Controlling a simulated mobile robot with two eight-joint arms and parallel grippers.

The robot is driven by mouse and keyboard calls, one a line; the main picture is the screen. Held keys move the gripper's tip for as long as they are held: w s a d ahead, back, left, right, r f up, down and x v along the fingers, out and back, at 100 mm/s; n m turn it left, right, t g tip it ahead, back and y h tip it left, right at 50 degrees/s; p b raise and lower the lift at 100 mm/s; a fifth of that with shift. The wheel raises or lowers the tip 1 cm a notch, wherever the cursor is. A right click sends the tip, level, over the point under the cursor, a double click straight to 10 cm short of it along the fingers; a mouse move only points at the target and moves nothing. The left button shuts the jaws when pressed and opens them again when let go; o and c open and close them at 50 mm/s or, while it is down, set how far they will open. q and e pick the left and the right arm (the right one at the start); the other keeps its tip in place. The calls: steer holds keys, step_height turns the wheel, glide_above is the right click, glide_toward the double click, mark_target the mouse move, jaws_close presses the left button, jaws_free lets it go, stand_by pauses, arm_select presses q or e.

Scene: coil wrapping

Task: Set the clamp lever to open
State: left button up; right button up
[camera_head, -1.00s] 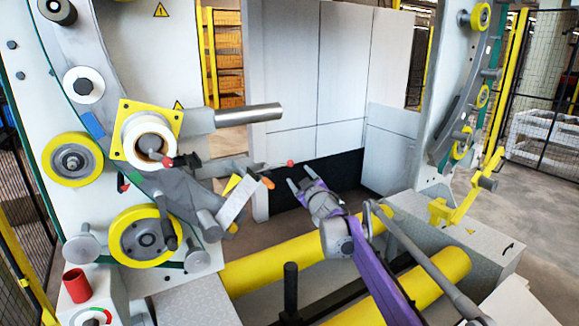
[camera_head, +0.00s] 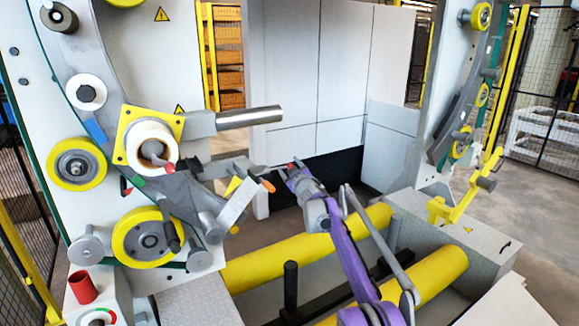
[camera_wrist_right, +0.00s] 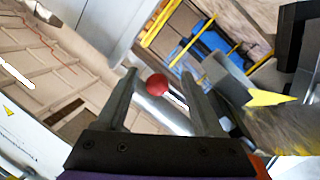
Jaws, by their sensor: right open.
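The clamp lever's red ball knob (camera_head: 291,165) sits at the end of a thin rod that points right from the machine's grey clamp arm. My right gripper (camera_head: 293,173) is at the knob, with its purple arm coming up from below. In the right wrist view the red knob (camera_wrist_right: 157,84) shows between the two open fingers (camera_wrist_right: 163,76), with a gap visible on each side. Contact with the knob cannot be told. My left gripper is not in view.
An orange-tipped handle (camera_head: 268,186) and a light grey plate (camera_head: 237,203) are just left of my gripper. A steel bar (camera_head: 249,117) juts out above. Yellow rollers (camera_head: 300,247) lie below. A white reel core (camera_head: 151,144) is at the left.

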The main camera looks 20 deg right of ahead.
steer(key=shift+c, duration=0.3)
jaws_close()
steer(key=shift+r, duration=0.1)
stand_by(1.1)
